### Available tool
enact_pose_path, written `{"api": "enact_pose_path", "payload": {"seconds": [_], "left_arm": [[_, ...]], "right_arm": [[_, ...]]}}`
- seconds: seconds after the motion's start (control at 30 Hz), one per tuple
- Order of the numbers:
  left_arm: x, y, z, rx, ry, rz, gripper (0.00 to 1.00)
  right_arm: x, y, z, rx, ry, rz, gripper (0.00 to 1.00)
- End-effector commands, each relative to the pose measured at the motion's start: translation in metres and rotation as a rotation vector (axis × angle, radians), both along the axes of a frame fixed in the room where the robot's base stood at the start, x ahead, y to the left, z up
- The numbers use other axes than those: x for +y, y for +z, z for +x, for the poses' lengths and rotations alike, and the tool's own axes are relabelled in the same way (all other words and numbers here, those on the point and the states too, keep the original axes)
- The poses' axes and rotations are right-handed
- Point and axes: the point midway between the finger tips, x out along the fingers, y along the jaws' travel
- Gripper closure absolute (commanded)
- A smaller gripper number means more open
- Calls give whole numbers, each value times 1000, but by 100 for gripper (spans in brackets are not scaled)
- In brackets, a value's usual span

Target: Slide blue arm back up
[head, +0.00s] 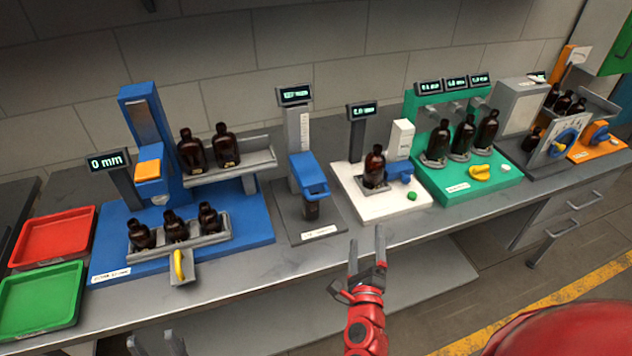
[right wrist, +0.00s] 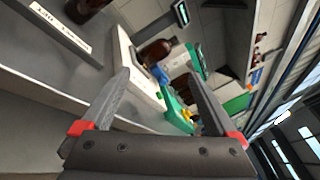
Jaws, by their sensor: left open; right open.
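The blue arm (head: 308,176) is a block on the upright grey column (head: 298,132) of the middle station in the head view. It sits low on the column, just above a dark bottle (head: 311,210); I cannot tell if they touch. My right gripper (head: 366,248) is open and empty in front of the bench, below and right of the blue arm. In the right wrist view its two fingers (right wrist: 158,82) are spread with nothing between them. My left gripper (head: 154,341) is open at the bottom edge, in front of the bench, only its fingertips showing.
A blue station (head: 250,226) with amber bottles stands left of the middle station, with red (head: 53,238) and green (head: 42,298) trays beyond. A white scale (head: 352,196) and a green station (head: 508,180) stand to the right. Bare bench front (head: 250,268) is clear.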

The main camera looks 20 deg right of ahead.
Motion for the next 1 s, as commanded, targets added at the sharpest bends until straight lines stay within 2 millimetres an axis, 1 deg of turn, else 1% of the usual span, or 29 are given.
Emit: {"api": "enact_pose_path", "payload": {"seconds": [0.03, 0.1, 0.2, 0.33, 0.47, 0.57, 0.67, 0.93, 1.0], "left_arm": [[0, 7, 0, 0, 0, 0, 50], [0, 11, 0, 0, 0, 0, 50], [0, 15, 0, 0, 0, 0, 50], [0, 18, 0, 0, 0, 0, 50], [0, 17, 0, 0, 0, 0, 50], [0, 12, 0, 0, 0, 0, 50], [0, 2, 0, 0, 0, 0, 50], [0, -34, 0, 0, 0, 0, 50], [0, -36, 0, 0, 0, 0, 50]], "right_arm": [[5, 6, 1, -18, 58, 161, 6], [20, 11, 3, -45, 157, 390, 6], [40, 25, 1, -78, 276, 651, 6], [59, 40, -5, -97, 384, 860, 6], [67, 47, -7, -104, 430, 939, 6], [68, 47, -1, -107, 437, 948, 6], [68, 45, 10, -109, 436, 946, 6], [70, 43, 53, -110, 436, 947, 6], [70, 45, 70, -109, 434, 944, 6]]}}
